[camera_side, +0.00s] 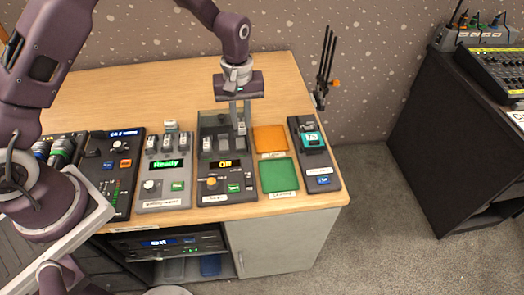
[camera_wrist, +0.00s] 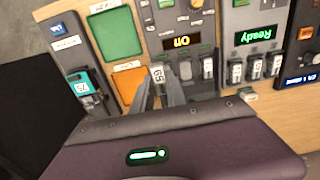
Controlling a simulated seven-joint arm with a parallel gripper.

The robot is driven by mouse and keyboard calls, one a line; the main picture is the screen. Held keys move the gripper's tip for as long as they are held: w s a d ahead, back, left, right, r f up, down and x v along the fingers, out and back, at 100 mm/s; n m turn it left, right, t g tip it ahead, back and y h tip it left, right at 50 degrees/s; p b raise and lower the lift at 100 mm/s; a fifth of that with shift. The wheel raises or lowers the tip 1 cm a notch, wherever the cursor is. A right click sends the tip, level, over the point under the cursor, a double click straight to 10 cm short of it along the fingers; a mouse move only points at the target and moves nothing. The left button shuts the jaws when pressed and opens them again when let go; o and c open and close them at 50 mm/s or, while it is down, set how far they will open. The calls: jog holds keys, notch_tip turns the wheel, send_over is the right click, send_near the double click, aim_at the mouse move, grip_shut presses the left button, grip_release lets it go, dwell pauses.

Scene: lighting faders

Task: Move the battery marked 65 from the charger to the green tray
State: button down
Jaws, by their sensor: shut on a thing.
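My gripper (camera_side: 240,112) is shut on a pale battery (camera_wrist: 158,75), and its number looks like 65, upside down in the wrist view. The fingers (camera_wrist: 158,92) stand on either side of it. In the side view the battery (camera_side: 241,128) is at the right of the slots of the dark unit (camera_side: 213,186) with the yellow "Off" display. I cannot tell whether it still touches its slot. The green tray (camera_side: 279,175) is just right of that unit and looks empty; it also shows in the wrist view (camera_wrist: 117,34).
An orange tray (camera_side: 270,139) lies behind the green one. A device with a teal block (camera_side: 312,139) stands to their right. Left is a grey unit (camera_side: 164,190) with a green "Ready" display and several batteries. A black stand (camera_side: 325,65) rises behind.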

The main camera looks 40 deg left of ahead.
send_over(269, 176)
notch_tip(269, 176, down, 2)
notch_tip(269, 176, down, 10)
jog(key=shift+f, duration=0.1)
jog(key=shift+f, duration=0.1)
jog(key=c, duration=1.3)
grip_release()
jog(key=shift+c, duration=0.2)
notch_tip(269, 176, up, 12)
jog(key=shift+r, duration=0.2)
